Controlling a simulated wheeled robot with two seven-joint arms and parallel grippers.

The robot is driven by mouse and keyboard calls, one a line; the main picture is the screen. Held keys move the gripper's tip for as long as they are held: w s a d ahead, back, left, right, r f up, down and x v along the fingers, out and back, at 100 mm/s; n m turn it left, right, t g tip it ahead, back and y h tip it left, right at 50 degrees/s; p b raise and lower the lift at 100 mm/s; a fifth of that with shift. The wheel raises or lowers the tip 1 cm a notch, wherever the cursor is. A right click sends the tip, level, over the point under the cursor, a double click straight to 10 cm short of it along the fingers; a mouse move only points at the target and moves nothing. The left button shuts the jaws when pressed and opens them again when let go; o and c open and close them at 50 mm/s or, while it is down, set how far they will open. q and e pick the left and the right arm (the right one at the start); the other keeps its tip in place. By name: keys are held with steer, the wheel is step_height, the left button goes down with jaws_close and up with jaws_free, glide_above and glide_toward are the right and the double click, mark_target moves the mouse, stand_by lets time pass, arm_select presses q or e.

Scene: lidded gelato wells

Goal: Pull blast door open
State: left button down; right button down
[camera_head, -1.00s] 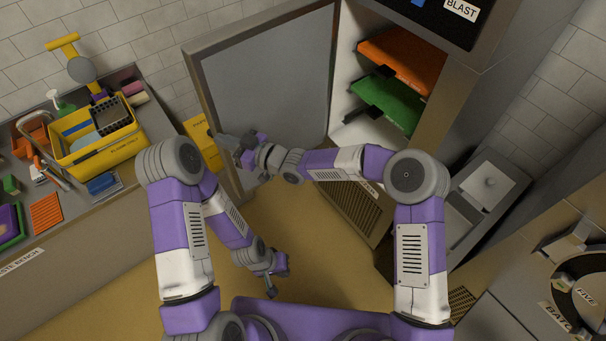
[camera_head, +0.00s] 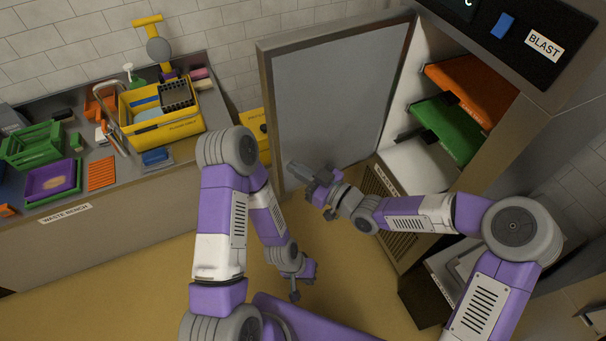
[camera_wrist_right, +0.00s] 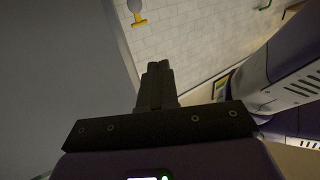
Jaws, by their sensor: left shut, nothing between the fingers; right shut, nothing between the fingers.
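The blast cabinet's door (camera_head: 330,95) stands swung wide open to the left, its grey inner panel facing me. Inside the cabinet are an orange tray (camera_head: 472,88), a green tray (camera_head: 447,130) and a white one (camera_head: 418,165) below. My right gripper (camera_head: 297,168) is shut and empty, in front of the lower part of the door's inner panel; whether it touches the panel I cannot tell. In the right wrist view its closed fingers (camera_wrist_right: 157,85) show near the door's edge, the dark panel (camera_wrist_right: 60,70) at left. My left gripper (camera_head: 295,290) is shut and empty, low over the floor.
The waste bench (camera_head: 120,215) runs along the left wall with a yellow caddy (camera_head: 165,133), green crates (camera_head: 35,148) and a purple tray (camera_head: 53,180). A yellow object (camera_head: 254,128) stands behind the door. The floor (camera_head: 130,290) at front left is clear.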

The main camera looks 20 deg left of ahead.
steer(key=shift+s+d, duration=0.75)
steer(key=shift+d, duration=0.15)
steer(key=s+d+f+m+h+p, duration=0.1)
steer(key=d+f+m+h, duration=0.35)
steer(key=d+f, duration=0.4)
steer(key=d+f+m+h, duration=0.4)
steer(key=d+f+m, duration=0.15)
steer(key=f, duration=0.55)
steer(key=s+d+f+m+g+h, duration=0.2)
steer(key=s+d+f+m, duration=0.2)
steer(key=s+d, duration=0.2)
steer(key=s+d+f+m+g+h+p, duration=0.1)
steer(key=s+d+f+m+g+h, duration=0.1)
steer(key=s+d+f, duration=0.3)
steer(key=shift+s+d+m+h, duration=0.35)
steer(key=shift+s+d+m, duration=0.6)
steer(key=shift+s, duration=0.3)
steer(key=shift+f, duration=0.1)
